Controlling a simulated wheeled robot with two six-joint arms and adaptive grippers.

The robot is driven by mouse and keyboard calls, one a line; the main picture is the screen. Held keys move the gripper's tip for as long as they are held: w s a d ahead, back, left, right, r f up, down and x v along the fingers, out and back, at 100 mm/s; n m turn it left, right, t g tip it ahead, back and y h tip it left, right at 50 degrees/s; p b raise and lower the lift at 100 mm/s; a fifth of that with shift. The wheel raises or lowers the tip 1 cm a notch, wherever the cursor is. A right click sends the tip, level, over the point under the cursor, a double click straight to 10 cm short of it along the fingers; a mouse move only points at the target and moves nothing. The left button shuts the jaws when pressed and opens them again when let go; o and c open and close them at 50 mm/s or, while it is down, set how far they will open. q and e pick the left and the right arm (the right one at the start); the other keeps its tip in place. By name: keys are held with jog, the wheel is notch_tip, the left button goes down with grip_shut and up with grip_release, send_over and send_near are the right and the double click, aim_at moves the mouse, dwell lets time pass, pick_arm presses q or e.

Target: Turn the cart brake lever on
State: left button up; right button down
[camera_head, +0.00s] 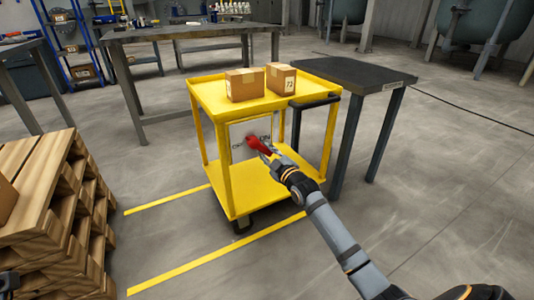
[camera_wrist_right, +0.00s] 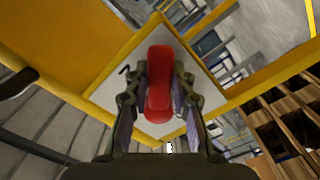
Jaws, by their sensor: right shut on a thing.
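The yellow cart (camera_head: 252,190) stands in the middle of the head view. A pale plate (camera_head: 238,131) on its side carries dark lettering, partly covered by the red brake lever (camera_head: 256,144). The lever's red handle (camera_wrist_right: 158,80) fills the middle of the right wrist view. My right gripper (camera_head: 272,156) reaches in from the lower right, and its two fingers (camera_wrist_right: 158,95) lie along both sides of the handle, shut on it. A small dark part at the lower left edge of the head view may be my left gripper; its jaws cannot be made out.
Two cardboard boxes (camera_head: 244,85) sit on the cart's top tray. A dark table (camera_head: 358,74) stands close behind the cart on the right. Stacked wooden pallets (camera_head: 52,215) are at the left. The floor (camera_head: 440,215) on the right is clear.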

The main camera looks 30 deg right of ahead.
jog(key=c, duration=1.1)
grip_release()
jog(key=s, duration=1.2)
jog(key=shift+d, duration=0.2)
